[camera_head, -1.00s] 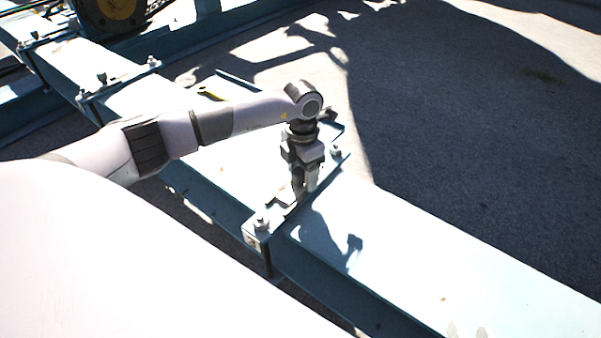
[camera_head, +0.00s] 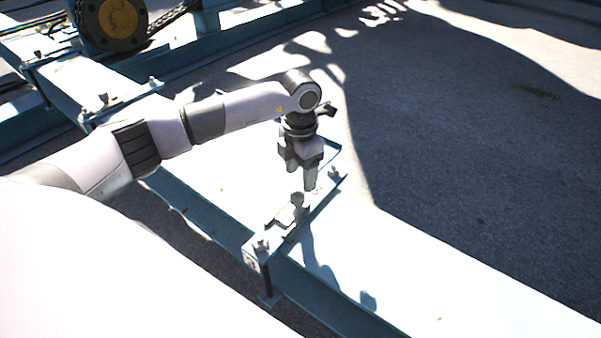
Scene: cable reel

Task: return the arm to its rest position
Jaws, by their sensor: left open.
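My left arm (camera_head: 160,140) reaches in from the left across the pale steel beam. My left gripper (camera_head: 309,186) hangs pointing down over the clamp plate (camera_head: 278,232) that crosses the beam. It is open, though the gap between its fingers hardly shows from this angle. A small grey fitting (camera_head: 297,201) stands on the middle of the plate, just below and left of the fingertips. The fingertips appear to be above it and apart from it. My right gripper is not in view.
Bolts stand at the plate's near end (camera_head: 262,244) and far end (camera_head: 334,172). Another clamp (camera_head: 110,103) crosses the beam at left. A yellow-and-black wheel (camera_head: 118,20) is at upper left. Shaded ground (camera_head: 470,150) to the right is clear.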

